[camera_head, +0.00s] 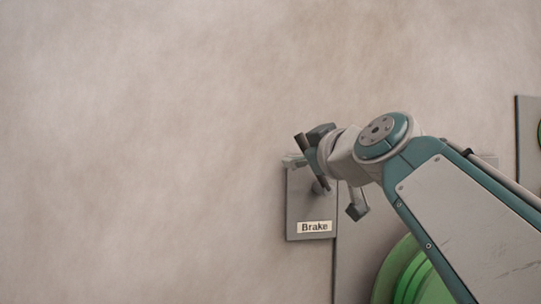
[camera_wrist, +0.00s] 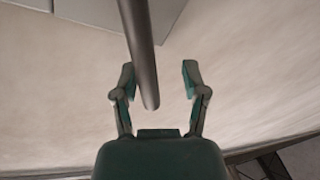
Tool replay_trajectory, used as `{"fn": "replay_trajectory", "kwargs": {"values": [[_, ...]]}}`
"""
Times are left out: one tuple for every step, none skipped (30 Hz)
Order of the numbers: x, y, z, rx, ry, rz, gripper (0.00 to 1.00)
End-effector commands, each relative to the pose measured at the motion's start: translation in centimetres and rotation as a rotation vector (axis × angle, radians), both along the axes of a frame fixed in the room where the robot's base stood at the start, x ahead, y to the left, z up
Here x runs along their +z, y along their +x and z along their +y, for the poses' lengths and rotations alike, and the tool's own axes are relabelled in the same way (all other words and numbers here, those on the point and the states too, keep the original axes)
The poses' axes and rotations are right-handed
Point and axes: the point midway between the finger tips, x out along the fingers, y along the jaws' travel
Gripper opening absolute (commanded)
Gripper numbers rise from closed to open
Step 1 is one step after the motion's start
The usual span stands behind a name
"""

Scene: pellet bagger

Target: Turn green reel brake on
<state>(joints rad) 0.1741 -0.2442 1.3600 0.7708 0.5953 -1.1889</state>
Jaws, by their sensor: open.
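The brake panel (camera_head: 300,212) is a grey plate on the wall with a label reading "Brake". The brake lever (camera_head: 312,165) is a dark rod rising from this plate, partly covered by my gripper (camera_head: 304,150). In the wrist view the lever (camera_wrist: 138,45) comes down from the top edge, and its rounded end lies between the two spread fingers of my gripper (camera_wrist: 159,68). It is nearer the left finger, with a gap to the right one. Contact with the left finger cannot be told. My gripper is open. The green reel (camera_head: 402,272) shows at the bottom, partly behind my arm.
A larger grey plate (camera_head: 350,265) stands behind the reel, right of the brake panel. Another dark-edged panel (camera_head: 527,150) with a green part is at the right edge. The beige wall (camera_head: 140,150) on the left is bare and clear.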

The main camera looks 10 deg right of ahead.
Motion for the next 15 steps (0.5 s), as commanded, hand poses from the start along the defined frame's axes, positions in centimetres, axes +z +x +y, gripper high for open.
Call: {"fn": "replay_trajectory", "kwargs": {"values": [[0.05,0.08,-0.11,-0.001,0.000,0.000,0.57],[0.06,0.08,-0.18,-0.001,0.000,0.000,0.57],[0.05,0.09,-0.28,-0.002,0.000,-0.001,0.57],[0.04,0.08,-0.33,-0.002,0.000,-0.001,0.57],[0.04,0.07,-0.34,-0.002,0.000,0.000,0.57],[0.03,0.07,-0.32,-0.002,0.000,0.000,0.57],[0.02,0.07,-0.28,-0.002,0.000,0.000,0.57],[0.03,0.07,-0.22,-0.001,0.000,0.000,0.44],[0.02,0.07,-0.12,-0.001,0.000,0.000,0.26],[0.02,0.07,-0.03,-0.001,0.000,0.000,0.12],[0.00,0.06,-0.01,-0.001,0.000,0.000,0.00],[0.00,0.06,0.00,-0.001,0.000,0.000,0.00],[0.00,0.06,0.00,-0.001,0.000,0.000,0.00],[0.00,0.07,0.00,-0.001,0.000,0.000,0.00],[0.00,0.06,-0.01,-0.001,0.000,0.000,0.00]]}}
